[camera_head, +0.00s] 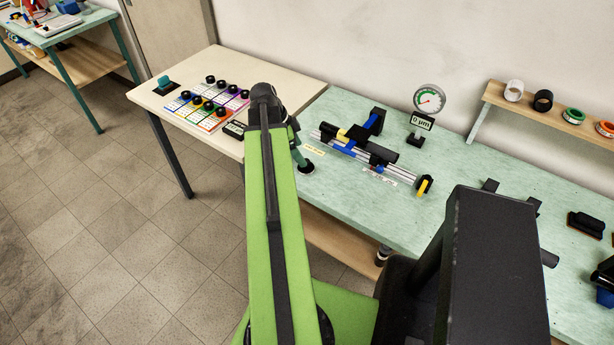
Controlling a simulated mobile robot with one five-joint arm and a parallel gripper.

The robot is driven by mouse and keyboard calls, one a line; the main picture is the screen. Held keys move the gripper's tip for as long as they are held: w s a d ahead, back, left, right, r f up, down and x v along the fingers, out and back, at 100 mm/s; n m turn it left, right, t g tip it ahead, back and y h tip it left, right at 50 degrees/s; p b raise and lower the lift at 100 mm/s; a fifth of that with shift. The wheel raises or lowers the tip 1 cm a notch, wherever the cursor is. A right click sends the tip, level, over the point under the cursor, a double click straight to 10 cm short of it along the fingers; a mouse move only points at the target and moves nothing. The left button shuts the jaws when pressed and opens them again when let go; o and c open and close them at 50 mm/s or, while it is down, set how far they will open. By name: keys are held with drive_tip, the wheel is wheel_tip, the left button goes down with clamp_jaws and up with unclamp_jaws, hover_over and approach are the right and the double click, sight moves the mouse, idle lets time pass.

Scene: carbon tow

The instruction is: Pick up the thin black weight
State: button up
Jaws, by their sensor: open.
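My green arm rises through the middle of the view and bends down behind its upper end. My gripper (299,157) shows only in part, low over the left end of the green bench; it is open. A small dark round piece with a pale rim (305,168) is right at its tip on the bench. I cannot tell whether this is the thin black weight, or whether the gripper touches it. Several black knobbed pieces (209,105) stand on coloured cards on the cream table, too small to tell their thickness.
A rail fixture (372,150) with black and blue parts and a dial gauge (429,99) stand right of the gripper on the green bench (340,205). A small display (234,129) sits at the cream table's (205,65) edge. A shelf (540,112) holds tape rolls.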

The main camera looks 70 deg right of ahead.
drive_tip(key=shift+b+x, duration=0.3)
drive_tip(key=shift+x, duration=0.75)
drive_tip(key=b+x, duration=0.4)
drive_tip(key=x, duration=0.1)
drive_tip(key=shift+w+f+b, duration=0.1)
drive_tip(key=shift+f+b, duration=0.05)
drive_tip(key=shift+b, duration=0.25)
drive_tip(key=shift+r, duration=0.2)
drive_tip(key=c, duration=1.7)
wheel_tip(320, 180, up, 10)
drive_tip(key=p, duration=1)
drive_tip(key=shift+r+p, duration=0.2)
drive_tip(key=shift+p, duration=0.2)
drive_tip(key=shift+c, duration=0.2)
